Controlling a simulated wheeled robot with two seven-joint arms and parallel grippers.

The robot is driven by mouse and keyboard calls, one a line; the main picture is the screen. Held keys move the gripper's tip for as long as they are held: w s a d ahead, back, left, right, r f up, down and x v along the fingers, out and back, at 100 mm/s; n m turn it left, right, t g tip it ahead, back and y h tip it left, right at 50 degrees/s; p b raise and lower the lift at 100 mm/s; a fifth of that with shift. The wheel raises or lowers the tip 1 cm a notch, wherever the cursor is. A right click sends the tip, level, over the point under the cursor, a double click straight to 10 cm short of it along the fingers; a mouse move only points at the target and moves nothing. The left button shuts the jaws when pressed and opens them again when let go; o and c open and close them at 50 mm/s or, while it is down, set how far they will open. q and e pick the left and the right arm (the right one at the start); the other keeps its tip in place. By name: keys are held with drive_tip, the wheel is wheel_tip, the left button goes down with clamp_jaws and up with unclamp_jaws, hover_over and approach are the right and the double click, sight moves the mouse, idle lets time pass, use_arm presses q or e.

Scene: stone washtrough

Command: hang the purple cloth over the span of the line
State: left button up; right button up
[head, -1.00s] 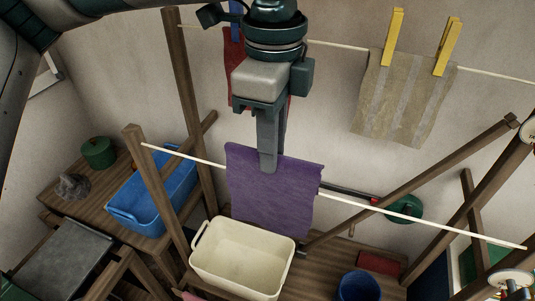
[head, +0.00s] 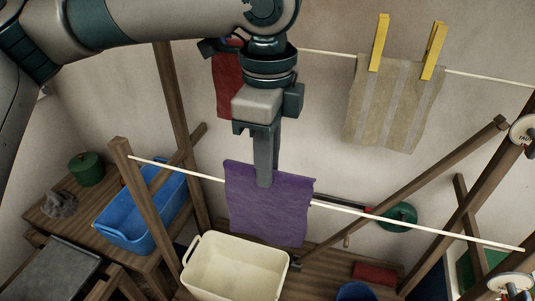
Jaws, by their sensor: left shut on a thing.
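The purple cloth (head: 270,215) hangs at the near white line (head: 400,222), left of the line's middle. Its top edge stands a little above the line and its front part hangs below it, covering the line there. I cannot tell how much cloth lies behind the line. My left gripper (head: 265,180) points straight down from above. It is shut on the cloth at the top edge, and its fingertips overlap the cloth. My right gripper does not show clearly; only round parts of an arm appear at the right edge.
A cream basin (head: 240,268) stands below the cloth. A blue tub (head: 140,215) is at left on a wooden bench. A striped cloth (head: 393,105) with yellow pegs and a red cloth (head: 228,85) hang on the back line. Wooden posts (head: 145,205) hold the near line.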

use_arm(q)
drive_tip(key=shift+f+b, duration=0.5)
drive_tip(key=shift+f, duration=1.5)
drive_tip(key=o, duration=0.9)
wheel_tip(320, 180, up, 7)
drive_tip(key=p, duration=0.8)
drive_tip(key=shift+s, duration=0.1)
